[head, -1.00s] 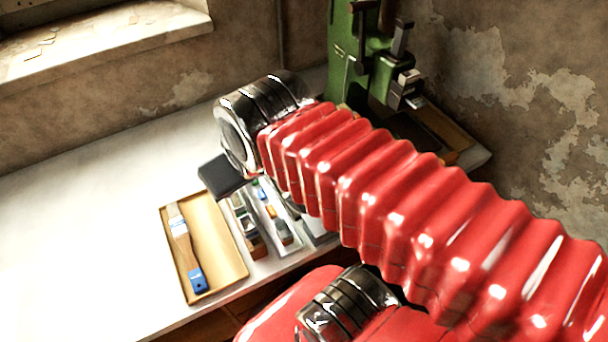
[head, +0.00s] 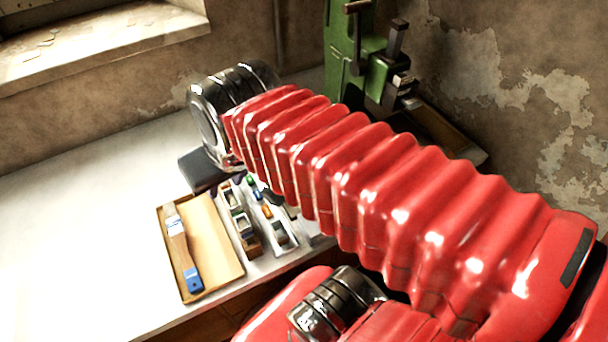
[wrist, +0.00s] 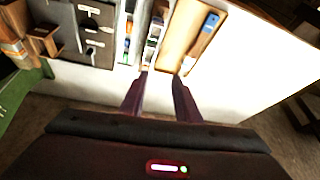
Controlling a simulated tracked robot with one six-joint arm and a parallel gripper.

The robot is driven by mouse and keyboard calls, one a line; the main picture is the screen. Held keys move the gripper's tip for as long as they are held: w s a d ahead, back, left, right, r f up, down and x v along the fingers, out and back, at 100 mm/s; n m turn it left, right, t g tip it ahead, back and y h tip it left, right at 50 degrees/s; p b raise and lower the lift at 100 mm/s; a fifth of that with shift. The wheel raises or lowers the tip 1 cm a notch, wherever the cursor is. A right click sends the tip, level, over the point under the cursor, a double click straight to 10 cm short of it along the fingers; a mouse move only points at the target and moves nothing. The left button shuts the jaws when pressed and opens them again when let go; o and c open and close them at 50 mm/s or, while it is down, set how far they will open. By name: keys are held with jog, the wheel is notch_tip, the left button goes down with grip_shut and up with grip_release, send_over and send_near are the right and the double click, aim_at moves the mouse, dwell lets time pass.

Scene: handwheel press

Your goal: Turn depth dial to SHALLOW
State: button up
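The green press (head: 345,60) stands at the back of the bench in the head view, partly hidden behind my red arm. A small part of green metal (wrist: 18,98), probably the press, shows at the left edge of the wrist view. My gripper (wrist: 160,77) is open and empty in the wrist view, its two dark fingers apart above the front edge of the bench. The gripper's fingers cannot be made out in the head view.
A tan tray (head: 215,262) with a blue-tipped brush (head: 180,248) lies on the white bench (head: 80,240). Narrow trays of small parts (head: 240,215) lie beside it. The bench's left side is clear.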

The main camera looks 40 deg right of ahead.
jog(key=d+f+m+g+y, duration=0.1)
jog(key=d+f+m, duration=0.2)
jog(key=d+m, duration=0.3)
jog(key=w+d+f+m+g+y, duration=0.1)
jog(key=d+f+m+y, duration=0.1)
jog(key=d+m, duration=0.5)
jog(key=d+f+m+g+y, duration=0.1)
jog(key=d+f+m, duration=0.3)
jog(key=d, duration=1)
jog(key=m, duration=0.2)
jog(key=shift+w+d+m+g, duration=0.25)
jog(key=shift+w+m+g, duration=0.05)
jog(key=shift+m+g, duration=0.1)
jog(key=shift+a+f, duration=0.1)
jog(key=x, duration=1.3)
jog(key=shift+w+a+f, duration=0.1)
jog(key=shift+a+f, duration=0.15)
jog(key=shift+a, duration=0.05)
grip_shut()
